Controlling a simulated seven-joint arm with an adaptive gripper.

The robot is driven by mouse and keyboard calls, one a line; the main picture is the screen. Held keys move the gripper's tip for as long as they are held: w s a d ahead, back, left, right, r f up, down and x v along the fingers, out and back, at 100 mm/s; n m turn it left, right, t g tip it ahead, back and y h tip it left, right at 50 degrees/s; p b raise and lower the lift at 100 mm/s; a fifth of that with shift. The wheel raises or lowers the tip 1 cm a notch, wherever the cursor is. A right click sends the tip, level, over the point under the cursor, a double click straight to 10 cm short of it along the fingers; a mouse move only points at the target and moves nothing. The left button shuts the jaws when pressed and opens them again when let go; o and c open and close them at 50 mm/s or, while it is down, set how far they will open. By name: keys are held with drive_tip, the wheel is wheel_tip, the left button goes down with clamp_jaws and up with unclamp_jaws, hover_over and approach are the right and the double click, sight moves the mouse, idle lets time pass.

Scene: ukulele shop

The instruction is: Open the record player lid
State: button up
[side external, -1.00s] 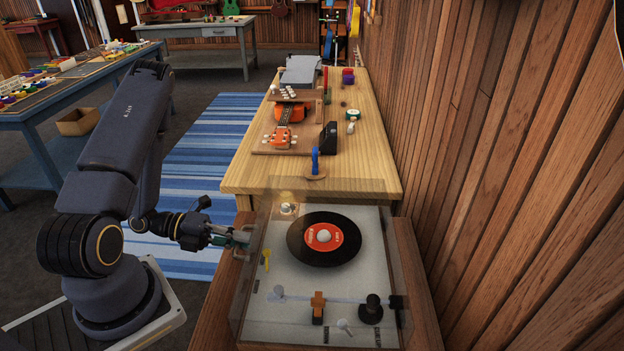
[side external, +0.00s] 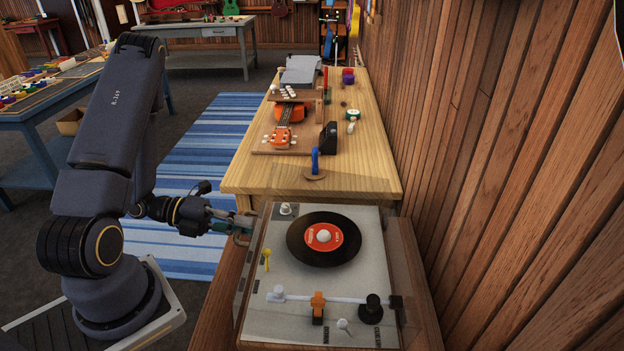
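The record player (side external: 275,325) stands at the front with a black record with a red label (side external: 323,238) on it. Its clear lid (side external: 408,270) shows as a faint see-through panel along the right side; its other edges are hard to make out, and it looks tilted up from the deck by an amount I cannot tell. My gripper (side external: 240,230) reaches in from the left to the player's upper left edge, at about the lid's left side. Its fingertips are small and overlap the edge, so I cannot tell whether they touch the lid or are shut.
The wooden workbench (side external: 370,150) behind holds an orange ukulele (side external: 283,135), a blue stand (side external: 315,162) and a black block (side external: 328,138). A plank wall (side external: 500,170) is close on the right. A blue striped rug (side external: 200,150) lies on the floor left of the bench.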

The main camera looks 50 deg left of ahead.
drive_tip(key=o, duration=0.5)
drive_tip(key=v, duration=1.2)
